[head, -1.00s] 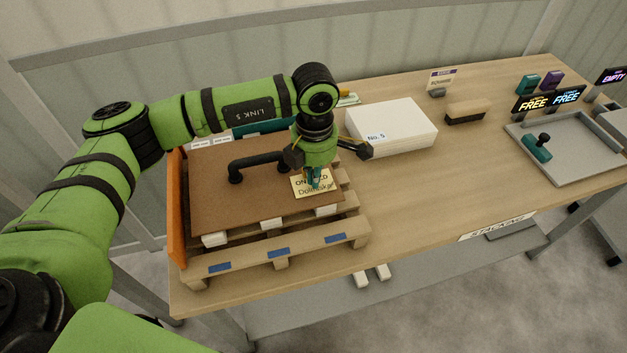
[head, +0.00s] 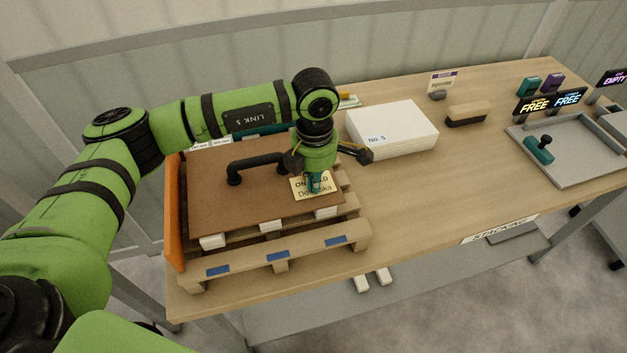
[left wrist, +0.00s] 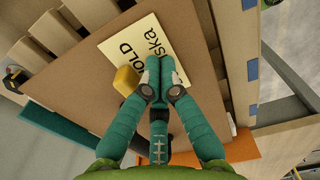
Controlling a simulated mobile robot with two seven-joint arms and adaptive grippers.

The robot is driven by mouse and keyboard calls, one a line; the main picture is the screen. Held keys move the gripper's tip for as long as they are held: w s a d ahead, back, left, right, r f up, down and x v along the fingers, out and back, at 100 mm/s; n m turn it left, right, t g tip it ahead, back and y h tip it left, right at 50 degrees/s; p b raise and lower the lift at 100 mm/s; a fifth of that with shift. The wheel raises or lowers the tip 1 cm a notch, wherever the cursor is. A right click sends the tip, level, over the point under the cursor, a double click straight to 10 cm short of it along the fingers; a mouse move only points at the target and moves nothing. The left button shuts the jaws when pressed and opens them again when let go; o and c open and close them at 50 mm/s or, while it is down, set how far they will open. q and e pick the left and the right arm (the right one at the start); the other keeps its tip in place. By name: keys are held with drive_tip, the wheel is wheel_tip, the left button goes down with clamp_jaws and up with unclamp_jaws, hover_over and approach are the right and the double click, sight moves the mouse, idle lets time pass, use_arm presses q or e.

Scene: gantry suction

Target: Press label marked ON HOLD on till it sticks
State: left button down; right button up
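The cream label (head: 299,187) marked ON HOLD lies on the brown board (head: 225,205) near its right front corner. Its middle is covered by my left gripper's fingers; it also shows in the left wrist view (left wrist: 132,42). My left gripper (head: 315,188) points down over the label, with its teal fingertips brought together (left wrist: 158,72). The tips are at or just above the label; I cannot tell whether they touch it. Nothing shows between them. My right gripper is not in view.
The board lies on a wooden pallet (head: 300,243) beside an orange panel (head: 174,215). A dark handle (head: 258,162) stands on the board close to the gripper. A white stack marked No. 5 (head: 395,125) is to the right. A grey tray (head: 585,165) is farther right.

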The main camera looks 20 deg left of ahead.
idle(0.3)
use_arm(q)
drive_tip(key=shift+r+p, duration=1.35)
drive_tip(key=shift+r, duration=1.4)
drive_tip(key=shift+f, duration=0.1)
